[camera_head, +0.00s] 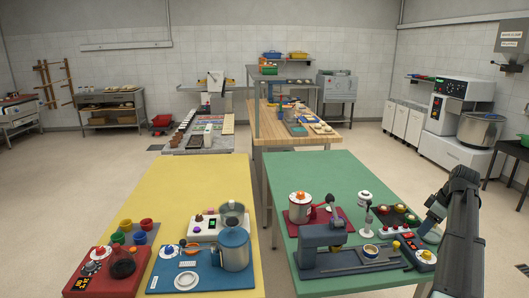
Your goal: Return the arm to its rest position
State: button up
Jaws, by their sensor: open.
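My arm rises at the right edge of the green table (340,172) and bends over near its top. My gripper (428,229) hangs down to the left of that bend, over the right side of the green table. It is small and partly dark in this view, and I see nothing held in it. I cannot tell whether the gripper touches that device.
The green table holds a grey press-like machine (322,240), a white pot (300,207) on a red base and small bowls. A yellow table (190,180) at left carries a blue-grey pot (234,248). A mixer (480,130) stands at back right. Floor is free right of my arm.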

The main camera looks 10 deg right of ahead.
jog(key=s+a+f+m+g+h, duration=0.3)
jog(key=s+f+m+h, duration=0.4)
jog(key=s+f, duration=0.5)
jog(key=s+a+f+g+y, duration=0.1)
jog(key=s+a+f+y, duration=0.15)
jog(key=a+f, duration=1.1)
jog(key=s+a+f+g+y, duration=0.1)
jog(key=s+a+f, duration=0.2)
jog(key=a+f, duration=1.05)
jog(key=s+a+f+g, duration=0.1)
jog(key=s+a+f, duration=0.3)
jog(key=s+f, duration=0.2)
jog(key=s+a+f+g+y, duration=0.1)
jog(key=s+a+f+g, duration=0.1)
jog(key=s+a+f, duration=0.3)
jog(key=s+a+f+g, duration=0.1)
jog(key=s+a+f, duration=0.3)
jog(key=s+f, duration=0.3)
jog(key=s, duration=0.5)
jog(key=shift+a+g, duration=0.3)
jog(key=shift+a, duration=0.05)
jog(key=shift+r, duration=0.1)
